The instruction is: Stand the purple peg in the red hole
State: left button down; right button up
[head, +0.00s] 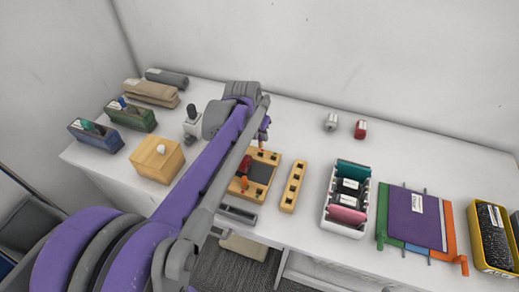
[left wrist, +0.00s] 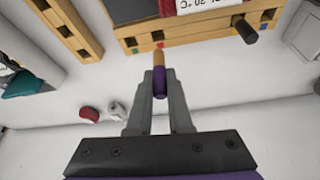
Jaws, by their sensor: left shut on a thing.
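My left gripper (left wrist: 160,92) is shut on the purple peg (left wrist: 161,90), whose tip end is light wood coloured; the peg also shows small in the head view (head: 265,122). The wooden board (left wrist: 190,33) lies just beyond the peg tip in the left wrist view. A small red mark (left wrist: 160,46) on its near edge is close to the tip. I cannot tell whether the tip is above or in the red hole, which the peg partly hides. In the head view the board (head: 270,157) is partly behind my left arm. My right gripper is not in view.
A dark peg (left wrist: 244,30) stands in the board. A wooden strip with holes (head: 293,187) lies to its right, then a white rack (head: 330,222) and a purple folder (head: 412,217). A wooden box (head: 157,160) stands left. The table behind the board is mostly clear.

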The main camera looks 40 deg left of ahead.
aim_at(261, 147)
pick_arm(q)
jog(key=shift+f, duration=2.95)
jog(key=shift+f, duration=0.15)
jog(key=c, duration=0.8)
grip_release()
jog(key=shift+b, duration=0.3)
jog(key=shift+c, duration=0.2)
